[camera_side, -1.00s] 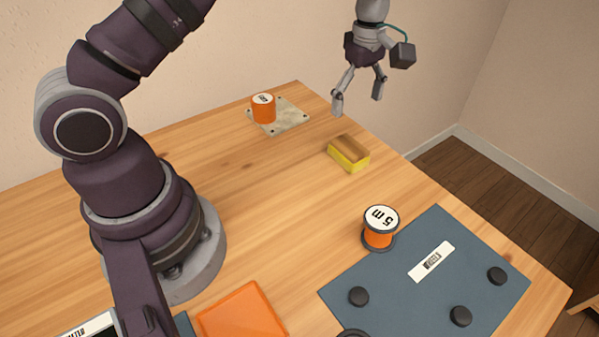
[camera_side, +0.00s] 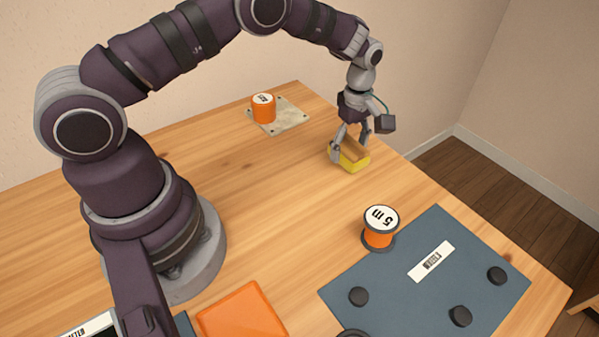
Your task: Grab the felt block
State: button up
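The felt block (camera_side: 353,157) is a small block with a brown top and yellow sides, lying on the wooden table near its far right edge. My gripper (camera_side: 350,149) is down at the block, with its fingers apart. One finger is at the block's left end and the other is by its far right side, partly hidden behind the block. I cannot tell whether either finger touches it.
An orange spool (camera_side: 263,108) stands on a pale plate (camera_side: 291,118) at the back. Another orange spool (camera_side: 379,229) stands beside a blue-grey mat (camera_side: 400,300) with several black knobs. An orange tray (camera_side: 242,314) lies at the front. The table's middle is clear.

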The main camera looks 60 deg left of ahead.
jog(key=c, duration=0.8)
jog(key=shift+r, duration=0.1)
